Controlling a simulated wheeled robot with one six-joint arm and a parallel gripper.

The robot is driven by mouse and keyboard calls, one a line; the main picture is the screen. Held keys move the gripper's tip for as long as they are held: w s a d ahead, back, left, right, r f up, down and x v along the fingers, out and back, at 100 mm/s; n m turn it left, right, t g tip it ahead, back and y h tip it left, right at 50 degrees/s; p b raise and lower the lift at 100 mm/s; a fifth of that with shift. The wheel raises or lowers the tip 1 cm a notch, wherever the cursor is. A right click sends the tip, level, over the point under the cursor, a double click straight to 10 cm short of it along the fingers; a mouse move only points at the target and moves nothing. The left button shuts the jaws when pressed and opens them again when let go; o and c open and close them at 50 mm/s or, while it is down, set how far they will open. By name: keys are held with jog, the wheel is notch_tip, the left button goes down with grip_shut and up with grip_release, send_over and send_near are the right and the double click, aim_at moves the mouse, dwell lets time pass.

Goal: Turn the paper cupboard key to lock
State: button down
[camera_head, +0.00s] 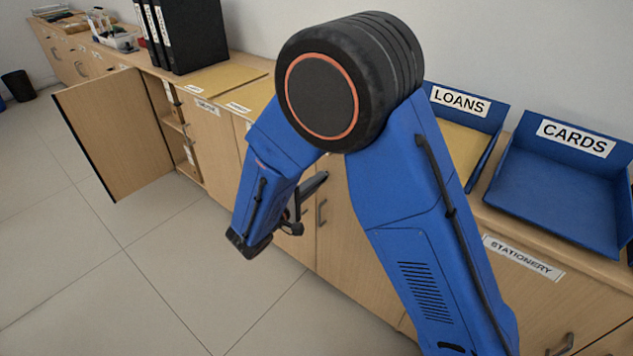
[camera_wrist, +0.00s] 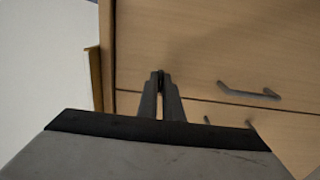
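My gripper (camera_wrist: 159,80) points at a wooden cupboard front (camera_wrist: 200,40) in the wrist view. Its two dark fingers lie close together, with no clear gap at the tips. I cannot make out a key or lock; the fingertips cover the spot where they meet the wood, and I cannot tell whether they touch it. In the head view my arm hides most of the gripper (camera_head: 299,205), which is beside the cupboard doors. Small labels (camera_head: 207,105) on the counter front are too small to read, so I cannot tell which cupboard is the paper one.
A cupboard door (camera_head: 115,130) stands open at the left, with shelves behind it. A bar handle (camera_wrist: 248,92) is right of my fingers. The counter holds black binders (camera_head: 187,35), a LOANS tray (camera_head: 470,115) and a CARDS tray (camera_head: 560,185). The tiled floor (camera_head: 110,280) is clear.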

jog(key=shift+n, duration=8.9)
jog(key=c, duration=1.9)
grip_release()
